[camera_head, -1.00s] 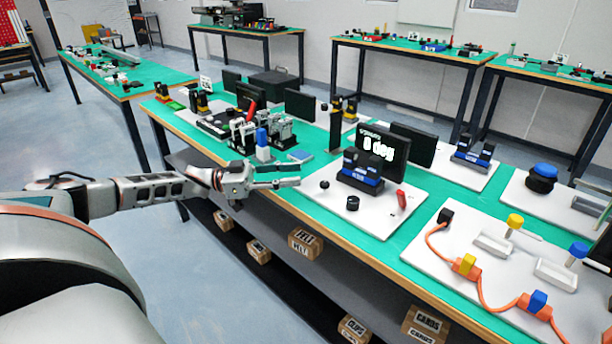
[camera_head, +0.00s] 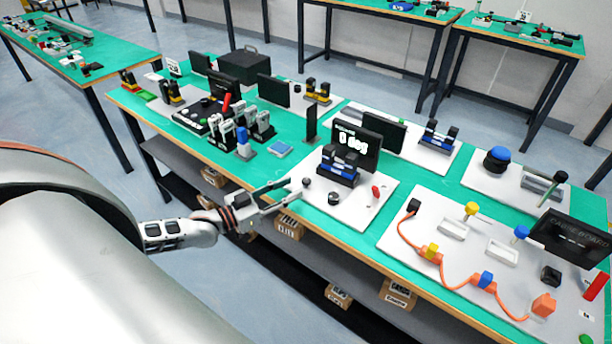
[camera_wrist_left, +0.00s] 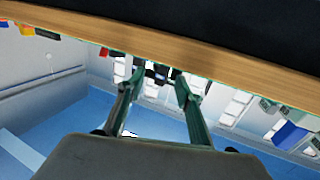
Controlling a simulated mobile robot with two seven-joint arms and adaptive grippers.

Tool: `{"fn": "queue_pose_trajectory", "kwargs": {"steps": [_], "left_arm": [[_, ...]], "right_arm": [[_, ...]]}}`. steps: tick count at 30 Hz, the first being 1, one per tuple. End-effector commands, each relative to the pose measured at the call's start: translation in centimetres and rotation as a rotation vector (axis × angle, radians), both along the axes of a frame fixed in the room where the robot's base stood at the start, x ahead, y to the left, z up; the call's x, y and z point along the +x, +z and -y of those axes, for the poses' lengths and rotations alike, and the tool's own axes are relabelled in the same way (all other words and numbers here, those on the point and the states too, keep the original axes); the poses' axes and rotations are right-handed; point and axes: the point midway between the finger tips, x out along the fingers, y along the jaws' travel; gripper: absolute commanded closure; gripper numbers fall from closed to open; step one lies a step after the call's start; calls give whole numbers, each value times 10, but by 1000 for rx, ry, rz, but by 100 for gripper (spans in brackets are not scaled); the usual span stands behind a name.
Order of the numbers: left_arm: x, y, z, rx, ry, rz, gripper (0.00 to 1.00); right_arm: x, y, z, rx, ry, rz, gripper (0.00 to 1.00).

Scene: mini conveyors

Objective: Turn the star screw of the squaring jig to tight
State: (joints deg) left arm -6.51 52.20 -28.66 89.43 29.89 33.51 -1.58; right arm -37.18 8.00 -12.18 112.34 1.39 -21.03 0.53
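The squaring jig (camera_head: 338,168), blue and black with two upright blocks, stands on a white board (camera_head: 352,207) on the green table. A black display behind it (camera_head: 356,141) appears to read 0 deg. A dark round knob (camera_head: 334,199), which may be the star screw, is on the board in front of the jig. A smaller dark knob (camera_head: 306,182) is to its left. My left gripper (camera_head: 291,191) is open and empty by the table's front edge, left of the board and apart from both knobs. Its spread fingers show in the left wrist view (camera_wrist_left: 160,82). My right gripper is out of view.
The wooden table edge (camera_wrist_left: 150,37) crosses the left wrist view close beyond the fingers. A red-handled part (camera_head: 376,192) is on the board's right side. A blue-topped block (camera_head: 243,141) and clamps stand to the left. A board with orange cable (camera_head: 455,283) is to the right.

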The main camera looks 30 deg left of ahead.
Motion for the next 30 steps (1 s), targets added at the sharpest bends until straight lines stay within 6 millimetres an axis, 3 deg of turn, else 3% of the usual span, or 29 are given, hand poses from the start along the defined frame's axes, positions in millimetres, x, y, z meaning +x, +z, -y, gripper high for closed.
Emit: {"fn": "queue_pose_trajectory", "kwargs": {"steps": [12, 25, 29, 30], "left_arm": [[52, 1, 21, -2, -1, 4, 65], [60, 1, 25, -1, -1, 2, 65], [60, 1, 25, -1, -1, 2, 96], [60, 1, 25, -1, -1, 2, 100]], "right_arm": [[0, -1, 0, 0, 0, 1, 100], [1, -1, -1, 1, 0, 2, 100], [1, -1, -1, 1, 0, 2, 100], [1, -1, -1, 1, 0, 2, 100]]}}
